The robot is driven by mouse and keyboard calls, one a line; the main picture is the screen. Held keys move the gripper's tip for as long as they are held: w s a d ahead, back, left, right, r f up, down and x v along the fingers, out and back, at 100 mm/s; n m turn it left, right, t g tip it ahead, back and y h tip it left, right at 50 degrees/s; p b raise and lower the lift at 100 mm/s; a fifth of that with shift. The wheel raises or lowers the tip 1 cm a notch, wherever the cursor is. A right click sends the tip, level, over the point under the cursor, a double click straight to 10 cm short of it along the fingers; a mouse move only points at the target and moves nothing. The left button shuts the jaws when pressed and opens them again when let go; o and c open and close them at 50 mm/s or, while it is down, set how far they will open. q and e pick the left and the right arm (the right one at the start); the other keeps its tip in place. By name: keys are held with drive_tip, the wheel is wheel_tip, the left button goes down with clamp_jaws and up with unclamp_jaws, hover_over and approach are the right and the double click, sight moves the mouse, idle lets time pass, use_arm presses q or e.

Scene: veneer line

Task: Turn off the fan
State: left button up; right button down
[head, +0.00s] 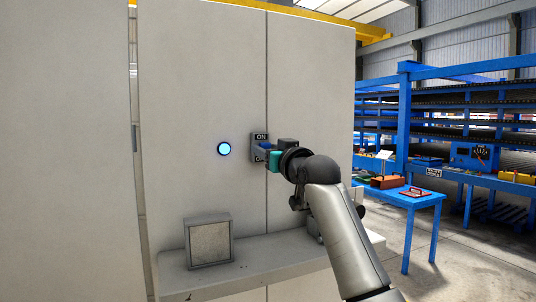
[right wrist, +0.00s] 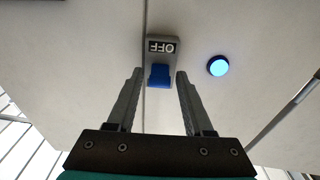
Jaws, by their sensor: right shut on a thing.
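A grey switch plate (head: 258,136) with an ON label at its top and an OFF label at its bottom is on the pale cabinet front. Its blue lever (right wrist: 159,75) shows in the right wrist view, beside the OFF label (right wrist: 162,46). My right gripper (head: 267,149) is at the switch, shut on the blue lever, with one finger on each side of it. The gripper partly covers the plate and the OFF label in the head view. A round blue light (head: 224,149) left of the switch is lit. My left gripper is not in view.
A ledge (head: 262,262) juts from the cabinet below the switch and bears a square framed box with a grey face (head: 209,241). A blue table (head: 404,198) and blue racks with items stand at the right. Open floor lies between the cabinet and the table.

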drive_tip(key=shift+w+a+f+t+y+b, duration=0.1)
drive_tip(key=shift+f+t+y+b, duration=0.3)
drive_tip(key=shift+t+b, duration=0.85)
drive_tip(key=shift+w+f+t+y+b, duration=0.15)
drive_tip(key=shift+f+t+y+b, duration=0.3)
drive_tip(key=shift+t+b, duration=0.8)
drive_tip(key=shift+w+a+f+t+y+b, duration=0.1)
drive_tip(key=shift+f+t+y+b, duration=0.15)
drive_tip(key=shift+f+t+b, duration=0.9)
drive_tip(key=shift+r+b, duration=0.45)
drive_tip(key=shift+r, duration=0.2)
drive_tip(key=shift+c, duration=1.4)
unclamp_jaws()
